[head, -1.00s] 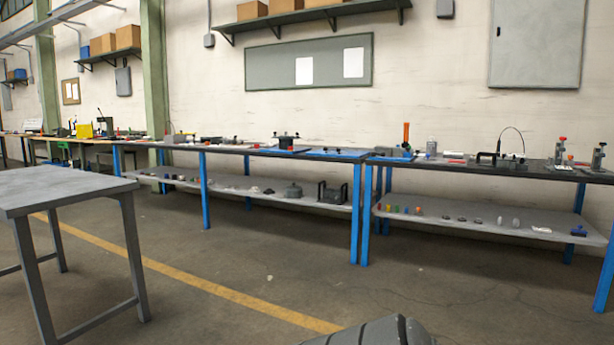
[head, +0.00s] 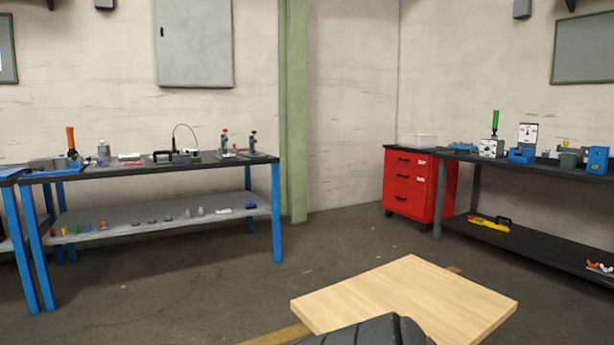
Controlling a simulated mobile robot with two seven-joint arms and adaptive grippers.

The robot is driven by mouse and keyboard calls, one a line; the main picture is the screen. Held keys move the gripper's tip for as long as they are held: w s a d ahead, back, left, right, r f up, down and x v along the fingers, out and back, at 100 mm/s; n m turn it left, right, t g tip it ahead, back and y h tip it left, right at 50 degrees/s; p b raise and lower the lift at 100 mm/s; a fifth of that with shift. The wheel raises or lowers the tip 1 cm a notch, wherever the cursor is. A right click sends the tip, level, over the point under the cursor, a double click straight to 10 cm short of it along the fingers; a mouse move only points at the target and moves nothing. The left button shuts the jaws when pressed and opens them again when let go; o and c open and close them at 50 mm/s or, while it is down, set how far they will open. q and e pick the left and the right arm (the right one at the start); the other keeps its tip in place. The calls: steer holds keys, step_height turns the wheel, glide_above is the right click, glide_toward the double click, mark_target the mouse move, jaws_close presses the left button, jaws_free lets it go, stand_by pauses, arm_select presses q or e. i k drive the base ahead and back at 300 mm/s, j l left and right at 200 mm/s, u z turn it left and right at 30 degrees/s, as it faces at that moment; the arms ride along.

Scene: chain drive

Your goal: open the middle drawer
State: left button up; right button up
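A red drawer cabinet (head: 406,201) on casters stands in the back right corner, under the left end of the dark bench top. It has three drawers stacked one above another, each with a dark handle and a small white label at its right. The middle drawer (head: 406,182) looks shut, as do the top drawer (head: 407,165) and the bottom drawer (head: 404,203). The cabinet is across the room, well away from me. Neither of my grippers shows in the head view.
A light wooden tabletop (head: 410,295) is close in front of me, right of centre. A blue-legged workbench (head: 150,167) with small parts stands at the left. A dark bench (head: 540,252) runs along the right. Clear floor (head: 335,235) lies between me and the cabinet.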

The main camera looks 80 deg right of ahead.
mark_target(412, 178)
steer(key=z, duration=3.25)
steer(key=i+j+u, duration=0.3)
steer(key=j, duration=0.2)
steer(key=i+j+u, duration=0.2)
steer(key=j+u, duration=0.15)
steer(key=i+j+u, duration=0.3)
steer(key=j, duration=0.15)
steer(key=i+j+u, duration=0.15)
steer(key=i, duration=0.3)
steer(key=i+j+u, duration=0.1)
steer(key=i+j, duration=0.2)
steer(key=i, duration=0.2)
steer(key=i+j+u, duration=0.15)
steer(key=i, duration=0.35)
steer(key=i+l+z, duration=0.15)
steer(key=i+z, duration=0.55)
steer(key=i, duration=0.25)
steer(key=i+j+z, duration=0.2)
steer(key=i+z, duration=0.6)
steer(key=i, duration=0.35)
steer(key=i+j+z, duration=0.15)
steer(key=i+z, duration=0.35)
steer(key=i, duration=0.3)
steer(key=i+l+z, duration=0.15)
steer(key=i+z, duration=0.15)
steer(key=i, duration=0.5)
steer(key=i+z, duration=0.35)
steer(key=i, duration=0.4)
